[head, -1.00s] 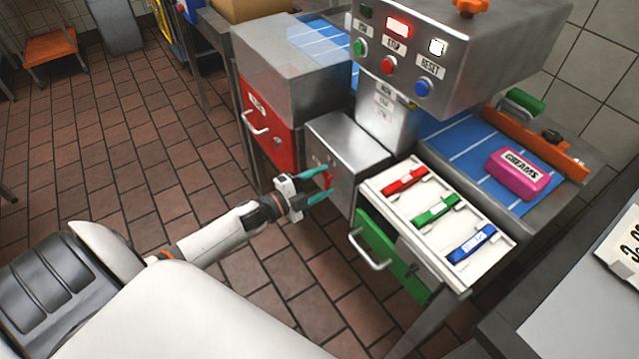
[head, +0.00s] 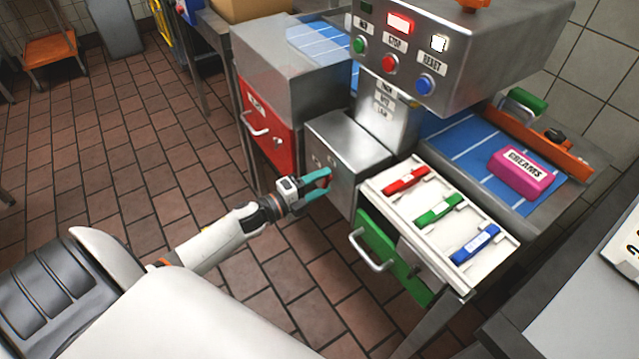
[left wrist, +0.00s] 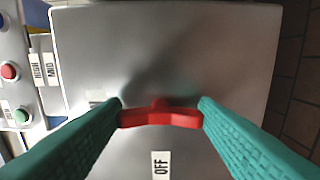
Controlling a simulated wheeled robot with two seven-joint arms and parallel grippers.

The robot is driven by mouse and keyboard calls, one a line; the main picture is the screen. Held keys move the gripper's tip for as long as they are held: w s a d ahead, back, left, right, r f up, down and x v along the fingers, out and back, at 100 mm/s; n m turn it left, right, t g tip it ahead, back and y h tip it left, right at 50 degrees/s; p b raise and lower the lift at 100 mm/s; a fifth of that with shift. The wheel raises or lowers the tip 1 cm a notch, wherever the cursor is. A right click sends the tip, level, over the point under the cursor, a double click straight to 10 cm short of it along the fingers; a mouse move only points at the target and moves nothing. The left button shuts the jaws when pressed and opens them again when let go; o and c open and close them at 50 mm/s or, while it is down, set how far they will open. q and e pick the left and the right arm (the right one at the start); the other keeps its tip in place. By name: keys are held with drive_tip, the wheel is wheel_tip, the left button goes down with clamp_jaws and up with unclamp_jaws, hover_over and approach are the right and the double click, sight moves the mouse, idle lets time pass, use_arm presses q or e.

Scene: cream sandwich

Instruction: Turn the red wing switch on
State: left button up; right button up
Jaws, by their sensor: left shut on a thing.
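The red wing switch (left wrist: 160,114) is on the front of a small grey metal box (head: 338,134). In the left wrist view it lies crosswise between my two teal fingers, with a white OFF label (left wrist: 161,165) below it. My left gripper (head: 319,184) is shut on the switch, one fingertip at each end of the wing. In the head view the fingers hide most of the switch. A pale label at the left finger is partly covered and I cannot read it. My right gripper is not in view.
A red drawer (head: 266,125) is left of the box. A control panel (head: 470,60) with buttons hangs above.

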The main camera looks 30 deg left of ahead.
use_arm(q)
drive_tip(key=o, duration=1)
drive_tip(key=v, duration=1.2)
drive_tip(key=shift+d+b, duration=0.1)
drive_tip(key=shift+b, duration=0.25)
drive_tip(key=shift+f, duration=0.1)
